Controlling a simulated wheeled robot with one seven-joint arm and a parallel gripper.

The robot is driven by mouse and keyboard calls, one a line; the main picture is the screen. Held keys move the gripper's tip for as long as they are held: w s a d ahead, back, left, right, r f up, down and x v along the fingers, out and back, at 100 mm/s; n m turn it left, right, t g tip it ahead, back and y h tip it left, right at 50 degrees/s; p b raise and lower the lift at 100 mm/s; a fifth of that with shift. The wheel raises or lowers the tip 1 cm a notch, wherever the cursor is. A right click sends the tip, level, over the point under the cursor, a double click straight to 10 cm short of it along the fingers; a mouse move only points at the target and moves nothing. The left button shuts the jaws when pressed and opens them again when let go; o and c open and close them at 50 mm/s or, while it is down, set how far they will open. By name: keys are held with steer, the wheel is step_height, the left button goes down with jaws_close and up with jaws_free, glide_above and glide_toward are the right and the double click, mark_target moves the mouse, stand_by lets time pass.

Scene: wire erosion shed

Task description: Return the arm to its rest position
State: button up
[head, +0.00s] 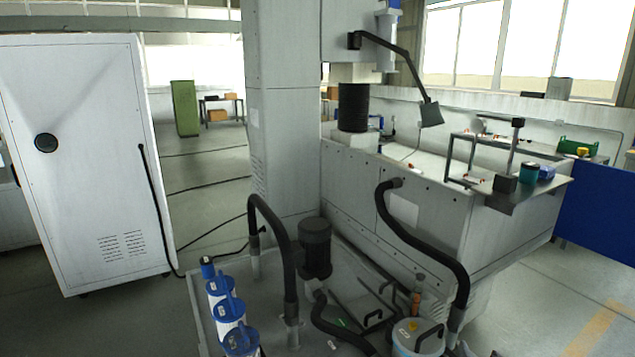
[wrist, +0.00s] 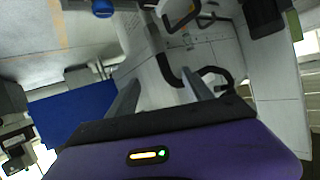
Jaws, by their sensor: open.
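My gripper (wrist: 161,80) shows only in the wrist view, with its purple body along the bottom and a lit indicator on it. Its two grey fingers stand apart, and I see nothing between them but the grey machine side and a black hose behind. The gripper is open and empty. I cannot make out my arm in the head view, so its pose is not shown there. The wrist picture looks strongly tilted against the head view.
A wire erosion machine (head: 420,219) with a side shelf (head: 527,192) fills the middle and right. Blue-topped filter canisters (head: 229,309) and black hoses (head: 429,243) stand in front. A white cabinet (head: 87,190) is at left. A blue panel (head: 598,210) stands right. Floor is clear at lower right.

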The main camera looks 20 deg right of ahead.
steer(key=s+a+r+n+t+y, duration=0.2)
steer(key=s+a+r+n, duration=0.15)
steer(key=s+a, duration=0.55)
steer(key=s+a+r+n+t+y, duration=0.25)
steer(key=s+a+r, duration=0.2)
steer(key=a, duration=0.85)
steer(key=s+a+r+n+t+y, duration=0.2)
steer(key=s+a+r+n, duration=0.1)
steer(key=s+a, duration=0.65)
steer(key=s+a+f+g+y+b, duration=0.1)
steer(key=s+a+f+g+y, duration=0.1)
steer(key=s+a, duration=0.3)
steer(key=shift+s+a+f+n, duration=0.2)
steer(key=shift+s+a+n, duration=0.15)
steer(key=shift+s, duration=0.35)
steer(key=shift+y, duration=0.25)
